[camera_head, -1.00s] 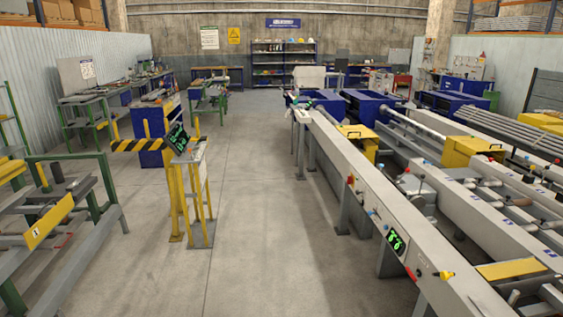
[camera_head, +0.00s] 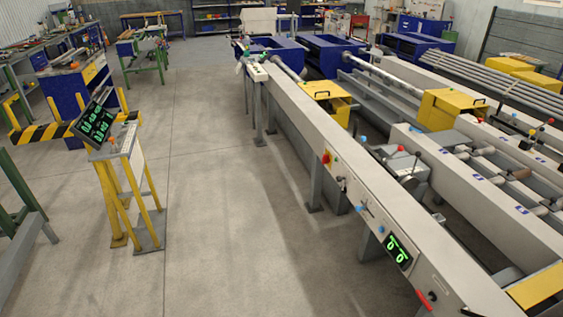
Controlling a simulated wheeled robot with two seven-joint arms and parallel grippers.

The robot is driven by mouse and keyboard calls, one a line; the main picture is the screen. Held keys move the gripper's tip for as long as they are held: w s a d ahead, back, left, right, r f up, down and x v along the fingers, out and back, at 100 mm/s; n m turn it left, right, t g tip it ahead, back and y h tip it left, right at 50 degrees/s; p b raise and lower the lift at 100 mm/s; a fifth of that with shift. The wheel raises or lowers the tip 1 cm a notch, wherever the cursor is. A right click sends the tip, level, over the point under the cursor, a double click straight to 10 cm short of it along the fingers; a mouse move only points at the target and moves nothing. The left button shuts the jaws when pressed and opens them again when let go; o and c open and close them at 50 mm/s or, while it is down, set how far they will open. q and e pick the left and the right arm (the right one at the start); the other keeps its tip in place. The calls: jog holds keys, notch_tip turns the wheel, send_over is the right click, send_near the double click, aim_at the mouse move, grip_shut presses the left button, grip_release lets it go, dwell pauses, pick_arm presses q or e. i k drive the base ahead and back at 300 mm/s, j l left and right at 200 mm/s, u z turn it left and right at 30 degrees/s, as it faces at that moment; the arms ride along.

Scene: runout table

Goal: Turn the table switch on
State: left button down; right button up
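The long grey runout table (camera_head: 295,107) runs from the back centre to the lower right. A red handle (camera_head: 424,299) sits below the display near the bottom edge. Which of these is the table switch I cannot tell. Neither of my grippers is in view.
A yellow stand with a green-lit screen (camera_head: 96,122) and a striped yellow-black bar (camera_head: 42,133) stands at left. Workbenches line the back left. Yellow boxes (camera_head: 326,95) sit on the machinery at right. The concrete floor (camera_head: 230,200) between stand and table is clear.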

aim_at(325, 158)
jog(key=i+j+z, duration=0.4)
jog(key=i+z, duration=0.15)
jog(key=i, duration=0.15)
jog(key=i+j+z, duration=0.1)
jog(key=i+z, duration=0.15)
jog(key=z, duration=0.2)
jog(key=i+j+z, duration=0.15)
jog(key=z, duration=0.25)
jog(key=i, duration=0.05)
